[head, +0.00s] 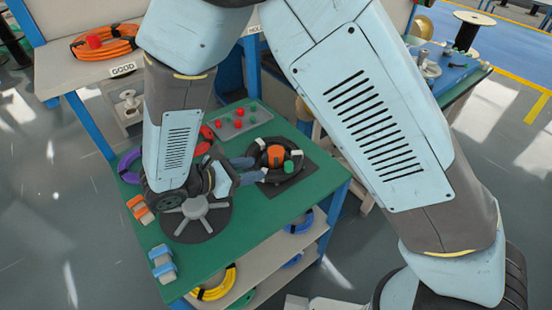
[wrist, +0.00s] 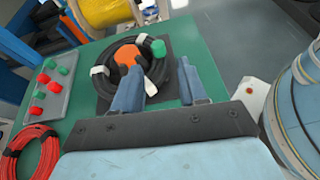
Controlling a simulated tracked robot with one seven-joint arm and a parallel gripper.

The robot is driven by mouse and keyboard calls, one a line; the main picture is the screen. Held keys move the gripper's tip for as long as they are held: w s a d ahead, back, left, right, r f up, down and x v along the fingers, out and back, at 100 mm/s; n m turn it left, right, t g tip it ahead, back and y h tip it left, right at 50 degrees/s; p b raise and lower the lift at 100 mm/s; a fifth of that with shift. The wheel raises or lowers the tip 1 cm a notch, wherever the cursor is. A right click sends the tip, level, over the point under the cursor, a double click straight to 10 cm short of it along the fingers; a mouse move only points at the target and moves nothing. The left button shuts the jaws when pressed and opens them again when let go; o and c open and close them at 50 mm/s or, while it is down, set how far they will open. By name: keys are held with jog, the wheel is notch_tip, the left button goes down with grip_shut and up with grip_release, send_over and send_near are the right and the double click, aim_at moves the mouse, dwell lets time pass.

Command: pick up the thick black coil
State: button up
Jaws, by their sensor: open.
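The thick black coil (head: 284,174) lies flat on a dark square mat on the green table, with white ties around it. It also shows in the wrist view (wrist: 112,88). An orange round piece (wrist: 127,57) is in its middle and a green cap (wrist: 158,48) is at its rim. My gripper (head: 258,170) is open at the coil's near side. In the wrist view my gripper's fingers (wrist: 162,70) appear on either side of the coil's right-hand part, one towards the inside and one outside. I cannot tell whether they touch it.
A grey plate with red and green caps (wrist: 47,90) lies beside the mat. A red coil (wrist: 30,150) is on the table. Connectors (head: 162,263) lie along the left edge, and coils (head: 215,285) sit on the shelf below. An orange coil (head: 105,42) is on a back bench.

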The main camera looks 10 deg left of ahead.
aim_at(283, 173)
jog(key=shift+n+t, duration=0.5)
jog(key=shift+n, duration=0.1)
jog(key=f+x, duration=0.1)
jog(key=x, duration=0.7)
jog(key=f+x, duration=0.1)
jog(key=x, duration=0.3)
jog(key=shift+s+a+f, duration=0.1)
jog(key=shift+a+f, duration=0.1)
jog(key=shift+f, duration=0.2)
jog(key=shift+c, duration=0.3)
grip_shut()
